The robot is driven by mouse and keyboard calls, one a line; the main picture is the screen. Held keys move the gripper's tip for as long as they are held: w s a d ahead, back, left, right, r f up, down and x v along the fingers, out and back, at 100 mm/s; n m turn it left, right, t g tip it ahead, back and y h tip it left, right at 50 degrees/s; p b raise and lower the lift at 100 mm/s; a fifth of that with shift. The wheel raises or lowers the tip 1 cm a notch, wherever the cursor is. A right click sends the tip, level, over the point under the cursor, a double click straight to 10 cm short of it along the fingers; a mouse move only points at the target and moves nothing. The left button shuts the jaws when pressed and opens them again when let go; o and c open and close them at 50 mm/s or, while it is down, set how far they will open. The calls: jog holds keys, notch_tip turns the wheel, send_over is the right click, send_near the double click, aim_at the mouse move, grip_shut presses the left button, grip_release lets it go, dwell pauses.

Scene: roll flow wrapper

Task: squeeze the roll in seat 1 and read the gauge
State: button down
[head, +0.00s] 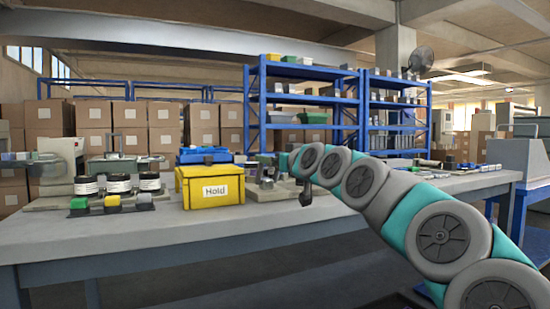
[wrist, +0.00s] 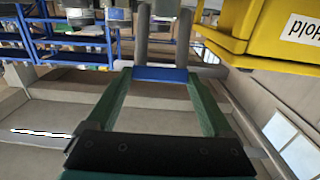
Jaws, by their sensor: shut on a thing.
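Three upright rolls with black ends and white bands stand in a row on the left of the table in the head view: the left roll (head: 87,188), the middle roll (head: 119,185) and the right roll (head: 150,183). No seat number is readable. My gripper (head: 305,194) is well to their right, past the yellow bin, and touches none of them. In the wrist view my gripper (wrist: 160,90) shows green sides with a flat blue piece (wrist: 160,74) between their ends. Two grey prongs extend beyond it. The jaws are shut on this piece; I cannot tell what it is. No readable gauge shows.
A yellow bin marked Hold (head: 211,188) stands between the rolls and my gripper. Green, yellow and grey blocks (head: 112,202) sit before the rolls. A grey plate with metal parts (head: 266,191) is just left of my gripper. The table's front strip (head: 150,228) is clear.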

jog(key=shift+w+a+f, duration=0.1)
jog(key=shift+a+f, duration=0.05)
jog(key=shift+f, duration=0.5)
jog(key=shift+c, duration=0.3)
grip_release()
jog(key=shift+w, duration=0.1)
jog(key=shift+o, duration=0.3)
jog(key=shift+r, duration=0.25)
jog(key=v, duration=0.8)
jog(key=shift+p, duration=0.3)
